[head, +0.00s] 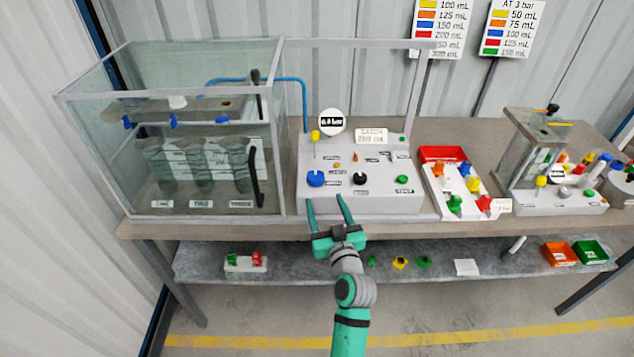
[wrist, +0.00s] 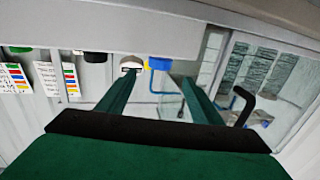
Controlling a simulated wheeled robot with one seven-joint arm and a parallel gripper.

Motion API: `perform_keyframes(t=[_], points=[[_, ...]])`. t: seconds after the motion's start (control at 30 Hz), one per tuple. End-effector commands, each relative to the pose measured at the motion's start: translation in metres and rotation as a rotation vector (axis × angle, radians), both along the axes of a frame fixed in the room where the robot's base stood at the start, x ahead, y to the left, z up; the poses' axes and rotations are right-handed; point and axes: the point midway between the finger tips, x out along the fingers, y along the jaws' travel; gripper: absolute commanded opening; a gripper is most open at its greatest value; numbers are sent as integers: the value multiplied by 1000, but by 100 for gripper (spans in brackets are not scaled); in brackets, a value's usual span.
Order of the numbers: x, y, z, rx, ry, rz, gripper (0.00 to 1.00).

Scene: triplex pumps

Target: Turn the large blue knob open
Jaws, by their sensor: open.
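The large blue knob (head: 315,179) sits at the left of the sloped grey control panel (head: 382,206), below a yellow-topped lever (head: 315,135). My gripper (head: 325,197) is open and empty at the panel's front edge, its fingers pointing towards the panel. In the head view, the fingertips lie just below the knob and slightly to its right, apart from it. The wrist view looks upside down. There the blue knob (wrist: 160,62) shows beyond and between the two fingertips (wrist: 160,70). The knob's pointer setting is too small to tell.
A black knob (head: 360,178) and a green button (head: 402,179) sit right of the blue knob. A glass tank (head: 100,165) stands left of the panel. A red tray (head: 441,154) and coloured valves stand right. A lower shelf (head: 320,262) lies beneath the table.

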Motion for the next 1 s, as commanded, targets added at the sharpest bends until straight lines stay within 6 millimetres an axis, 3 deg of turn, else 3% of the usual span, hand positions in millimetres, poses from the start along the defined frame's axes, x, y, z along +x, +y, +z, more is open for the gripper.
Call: perform_keyframes(t=[0.5, 0.7, 1.0], points=[[80, 19, -1, 0, 2, 1, 60], [95, 22, -1, 0, 1, -1, 60], [98, 23, -1, 1, 1, -1, 60]])
